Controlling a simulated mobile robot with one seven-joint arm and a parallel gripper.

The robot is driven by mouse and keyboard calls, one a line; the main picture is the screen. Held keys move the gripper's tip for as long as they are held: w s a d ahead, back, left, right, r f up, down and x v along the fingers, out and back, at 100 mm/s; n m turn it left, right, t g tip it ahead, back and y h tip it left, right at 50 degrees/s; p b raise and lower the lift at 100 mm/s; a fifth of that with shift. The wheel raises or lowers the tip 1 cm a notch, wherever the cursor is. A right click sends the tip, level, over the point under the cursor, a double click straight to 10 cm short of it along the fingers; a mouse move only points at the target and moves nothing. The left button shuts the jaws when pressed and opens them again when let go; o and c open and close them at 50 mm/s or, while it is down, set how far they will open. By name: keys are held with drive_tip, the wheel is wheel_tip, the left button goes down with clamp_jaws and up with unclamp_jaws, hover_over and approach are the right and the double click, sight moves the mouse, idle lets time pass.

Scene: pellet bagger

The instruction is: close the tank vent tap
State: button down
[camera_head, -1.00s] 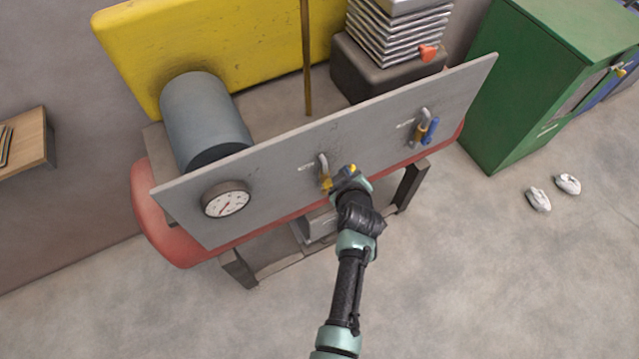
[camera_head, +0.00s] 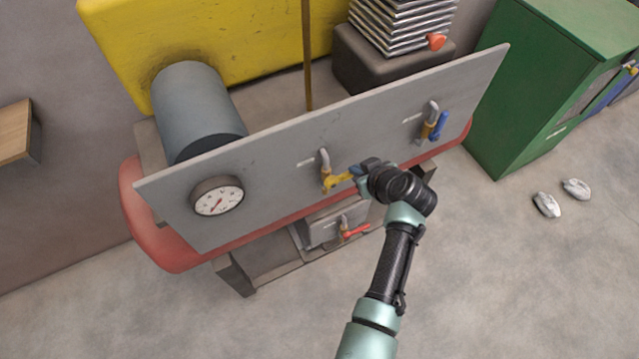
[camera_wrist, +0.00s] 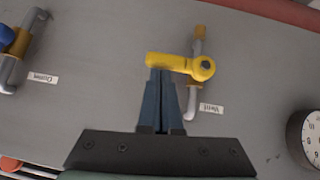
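The vent tap has a yellow lever (camera_head: 338,180) on a small pipe in the grey panel. In the wrist view the lever (camera_wrist: 172,62) lies crosswise to its pipe (camera_wrist: 195,95), beside a label reading "Vent" (camera_wrist: 211,109). In the head view it points right, towards my gripper (camera_head: 362,172). In the wrist view my gripper's (camera_wrist: 161,74) two dark fingers are together, with their tips at the edge of the lever's free end. They do not straddle the lever; whether they touch it is unclear.
A blue-handled tap (camera_head: 440,126) is on the panel to the right, and a gauge (camera_head: 217,200) to the left. A red-handled tap (camera_head: 355,232) sits below the panel. A grey cylinder (camera_head: 195,110) stands behind it.

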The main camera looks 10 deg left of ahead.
drive_tip(key=shift+r, duration=0.15)
idle(0.3)
drive_tip(key=s+d+r+p, duration=0.2)
drive_tip(key=s+r, duration=0.1)
drive_tip(key=r, duration=0.3)
drive_tip(key=s+d+r+p, duration=0.2)
drive_tip(key=s+r, duration=0.1)
drive_tip(key=r, duration=0.3)
drive_tip(key=w+r+m+t+h, duration=0.1)
drive_tip(key=w+r+m+t, duration=0.3)
drive_tip(key=r, duration=1.1)
drive_tip(key=w+r+n+t+h, duration=0.15)
drive_tip(key=r+t, duration=0.35)
drive_tip(key=r, duration=1)
drive_tip(key=s+a+r+m+t+h, duration=0.1)
drive_tip(key=s+a+r+m+t, duration=0.1)
drive_tip(key=s+r+t, duration=0.3)
drive_tip(key=s+a+r+m+t+h, duration=0.1)
drive_tip(key=s+r+t, duration=0.4)
drive_tip(key=s+r, duration=0.8)
wheel_tip(320, 180, up, 11)
drive_tip(key=shift+s+a+f+m+t, duration=0.1)
drive_tip(key=shift+s+a+m+t, duration=0.3)
drive_tip(key=shift+m, duration=0.65)
